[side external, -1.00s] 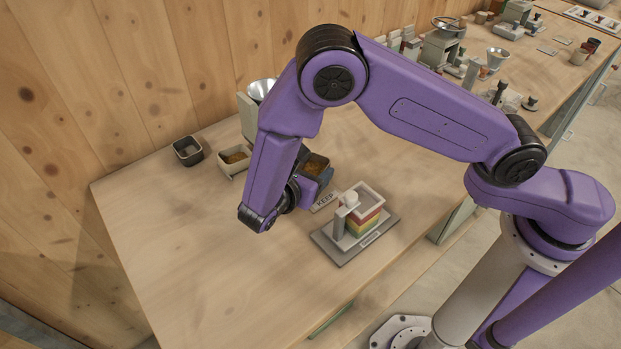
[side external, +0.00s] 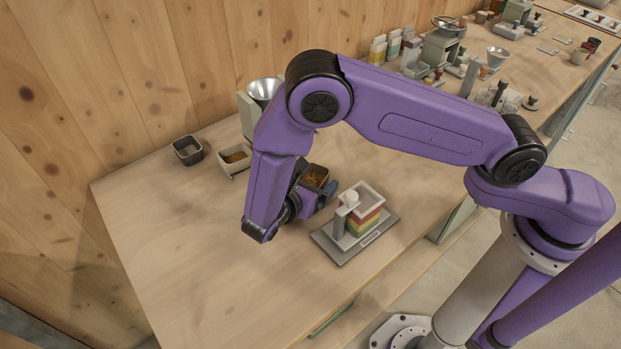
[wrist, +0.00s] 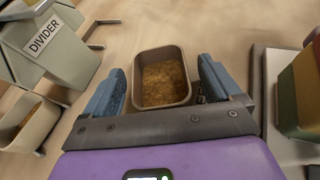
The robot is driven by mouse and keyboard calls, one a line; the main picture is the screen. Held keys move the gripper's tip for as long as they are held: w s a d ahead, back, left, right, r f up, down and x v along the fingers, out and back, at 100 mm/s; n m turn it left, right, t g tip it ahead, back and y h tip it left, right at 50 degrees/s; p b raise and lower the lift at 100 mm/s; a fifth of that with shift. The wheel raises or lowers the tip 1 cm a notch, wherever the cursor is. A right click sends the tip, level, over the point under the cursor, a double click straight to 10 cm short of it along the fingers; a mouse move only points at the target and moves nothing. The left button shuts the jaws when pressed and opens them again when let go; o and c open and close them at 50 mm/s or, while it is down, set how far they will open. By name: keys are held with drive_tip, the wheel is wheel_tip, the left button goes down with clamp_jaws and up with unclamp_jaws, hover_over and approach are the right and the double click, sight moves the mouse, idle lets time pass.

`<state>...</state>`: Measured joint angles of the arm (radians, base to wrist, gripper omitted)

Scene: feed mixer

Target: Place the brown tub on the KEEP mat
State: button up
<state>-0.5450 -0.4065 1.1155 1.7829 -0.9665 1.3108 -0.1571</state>
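The brown tub (side external: 316,177), holding golden-brown feed, sits between the blue fingers of my gripper (side external: 312,196). In the wrist view the tub (wrist: 162,104) is level and open side up between the two fingertips (wrist: 165,85). The tub has moved along with my gripper, so the fingers are shut on it. I cannot tell how high it is above the table. The KEEP mat is not visible now; my gripper and the tub cover the spot where its label showed.
A grey base (side external: 326,243) with a colour-striped block stands close right of my gripper. A cream tub (side external: 228,167) and a dark empty tub (side external: 187,150) stand behind, near a funnel machine (side external: 263,90). A box labelled DIVIDER (wrist: 52,50) shows at left. The front-left table is clear.

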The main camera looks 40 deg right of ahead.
drive_tip(key=shift+r, duration=0.2)
drive_tip(key=v, duration=1.2)
drive_tip(key=s+d+r+m+g+y, duration=0.45)
drive_tip(key=d+r+m+y, duration=0.25)
drive_tip(key=r+m, duration=0.3)
drive_tip(key=s+d+r+y, duration=0.3)
drive_tip(key=s+d+y, duration=0.2)
drive_tip(key=s+d, duration=0.9)
drive_tip(key=d+g, duration=0.1)
drive_tip(key=d, duration=0.2)
drive_tip(key=shift+s+d+y, duration=0.25)
drive_tip(key=shift+d+y, duration=0.05)
drive_tip(key=shift+y, duration=0.1)
